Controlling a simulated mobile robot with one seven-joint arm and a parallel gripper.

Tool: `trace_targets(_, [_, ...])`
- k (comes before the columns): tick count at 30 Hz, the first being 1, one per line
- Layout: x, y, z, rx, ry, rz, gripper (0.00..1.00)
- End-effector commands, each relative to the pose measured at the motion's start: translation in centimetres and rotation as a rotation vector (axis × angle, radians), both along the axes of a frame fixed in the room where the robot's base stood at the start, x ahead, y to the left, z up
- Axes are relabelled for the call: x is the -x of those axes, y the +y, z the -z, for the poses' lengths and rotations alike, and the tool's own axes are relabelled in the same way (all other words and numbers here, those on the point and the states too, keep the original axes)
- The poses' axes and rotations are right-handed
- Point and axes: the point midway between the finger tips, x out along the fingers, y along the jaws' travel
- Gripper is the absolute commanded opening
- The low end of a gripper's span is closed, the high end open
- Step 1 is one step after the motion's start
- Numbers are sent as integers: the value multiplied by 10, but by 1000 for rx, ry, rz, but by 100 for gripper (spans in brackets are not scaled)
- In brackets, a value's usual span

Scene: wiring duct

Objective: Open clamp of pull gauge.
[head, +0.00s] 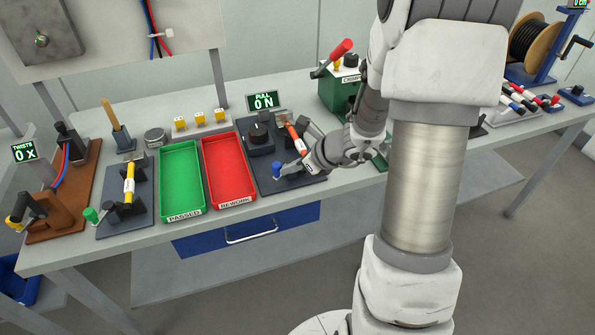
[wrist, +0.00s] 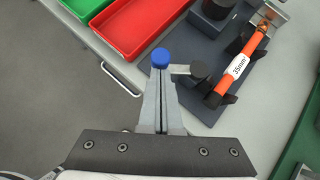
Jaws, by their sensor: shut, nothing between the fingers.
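The pull gauge (head: 262,180) is a dark plate with a round black knob and a display (head: 263,101) reading "PULL 0 N". Its clamp lever has a blue knob (head: 277,170) and a short grey arm joined to a black pivot (wrist: 199,71). An orange cable (wrist: 254,45) with a white "35mm" label lies across the gauge, by dark holders. My gripper (wrist: 157,84) is shut and empty. In the wrist view its fingertips are right by the blue knob (wrist: 161,58), which overlaps their ends. I cannot tell whether they touch it.
The red REWORK tray (head: 230,202) and green PASSED tray (head: 184,213) stand left of the gauge. A green crimp machine (head: 336,92) stands behind my arm. A drawer handle (wrist: 121,80) juts from the table front. The floor before the table is free.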

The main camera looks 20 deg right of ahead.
Motion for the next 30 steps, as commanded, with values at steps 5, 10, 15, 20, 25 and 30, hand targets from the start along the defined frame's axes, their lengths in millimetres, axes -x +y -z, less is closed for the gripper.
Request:
trace_targets(5, [-4,15,4,-1,-3,93,0])
trace_targets(10, [-11,24,4,1,-4,86,0])
trace_targets(15, [-18,36,4,0,-4,156,0])
trace_targets(20, [-26,43,3,-1,-3,296,0])
trace_targets(25, [-34,45,2,-1,-2,343,0])
trace_targets(30, [-40,49,1,-1,-1,342,0])
